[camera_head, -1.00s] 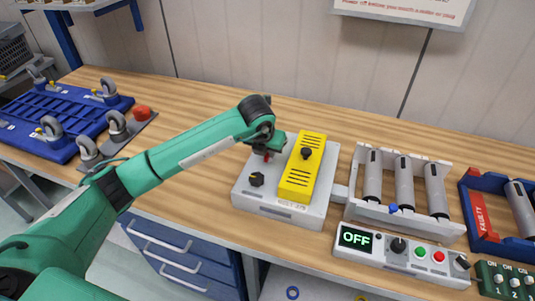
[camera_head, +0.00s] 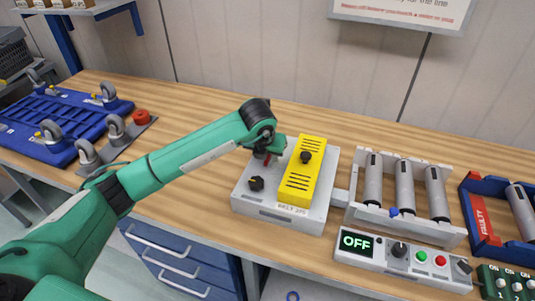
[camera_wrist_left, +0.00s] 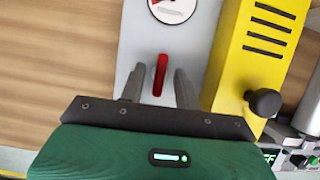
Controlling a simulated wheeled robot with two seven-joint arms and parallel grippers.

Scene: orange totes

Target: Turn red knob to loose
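The red knob (camera_wrist_left: 160,74) is a narrow upright handle on the grey base plate (camera_wrist_left: 140,30), left of the yellow cover (camera_wrist_left: 262,45) in the left wrist view. In the head view the red knob (camera_head: 267,160) shows only in part behind my gripper. My left gripper (camera_wrist_left: 160,85) is open. One grey finger is on each side of the red knob, with a visible gap on both sides. A round white gauge (camera_wrist_left: 173,8) with a red part sits beyond the knob, cut off by the frame edge. My right gripper is not in view.
The grey box (camera_head: 280,211) also carries a black knob (camera_head: 256,183). The yellow cover (camera_head: 300,175) bears another black knob (camera_head: 305,157). A roller rack (camera_head: 400,222) and a control panel (camera_head: 378,252) reading OFF stand to the right.

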